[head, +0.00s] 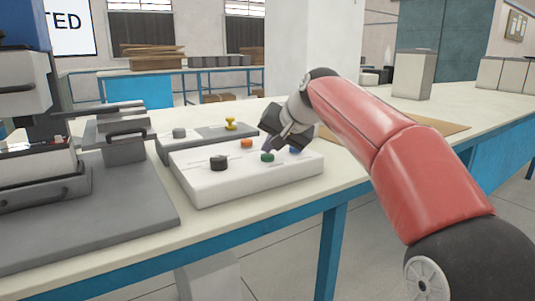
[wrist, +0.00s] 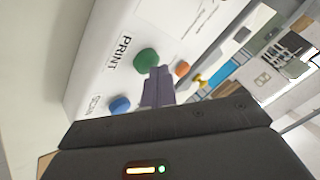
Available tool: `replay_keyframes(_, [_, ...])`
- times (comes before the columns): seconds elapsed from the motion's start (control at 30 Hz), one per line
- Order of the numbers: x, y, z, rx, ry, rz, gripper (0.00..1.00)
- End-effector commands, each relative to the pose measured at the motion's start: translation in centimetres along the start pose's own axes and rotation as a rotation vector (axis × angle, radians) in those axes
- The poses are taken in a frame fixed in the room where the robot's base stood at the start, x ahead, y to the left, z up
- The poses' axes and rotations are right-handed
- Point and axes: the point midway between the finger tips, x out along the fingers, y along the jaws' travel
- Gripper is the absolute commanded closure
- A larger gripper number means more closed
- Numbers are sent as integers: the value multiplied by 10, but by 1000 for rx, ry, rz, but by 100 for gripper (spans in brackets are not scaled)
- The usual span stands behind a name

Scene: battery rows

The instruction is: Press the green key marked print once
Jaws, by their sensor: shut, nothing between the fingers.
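The green key (head: 267,157) is a round button on the front part of a white control box (head: 205,185). In the wrist view the green key (wrist: 146,61) has the word PRINT printed beside it. My gripper (head: 270,147) is over the box, with its shut fingertips close to the green key. In the wrist view my gripper's fingertips (wrist: 158,72) overlap the edge of the green key. I cannot tell whether they touch it. Nothing is held.
The box also has a blue key (wrist: 121,104), an orange key (head: 246,143) and a black knob (head: 219,162). Behind it is a grey panel (head: 200,140) with a yellow knob (head: 230,123). A grey machine (head: 90,200) stands left. Bare table lies in front.

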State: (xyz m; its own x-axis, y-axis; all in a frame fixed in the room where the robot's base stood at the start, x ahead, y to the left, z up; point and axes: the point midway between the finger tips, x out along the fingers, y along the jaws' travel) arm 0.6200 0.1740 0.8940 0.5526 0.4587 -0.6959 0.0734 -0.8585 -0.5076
Motion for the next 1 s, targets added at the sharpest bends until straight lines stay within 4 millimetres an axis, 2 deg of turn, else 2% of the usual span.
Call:
replay_keyframes(0.3, [0,0,0,0,-3,1,100])
replay_keyframes(0.67, [-13,-10,-9,0,-2,1,100])
replay_keyframes(1.0, [-13,-9,-9,0,-1,0,100])
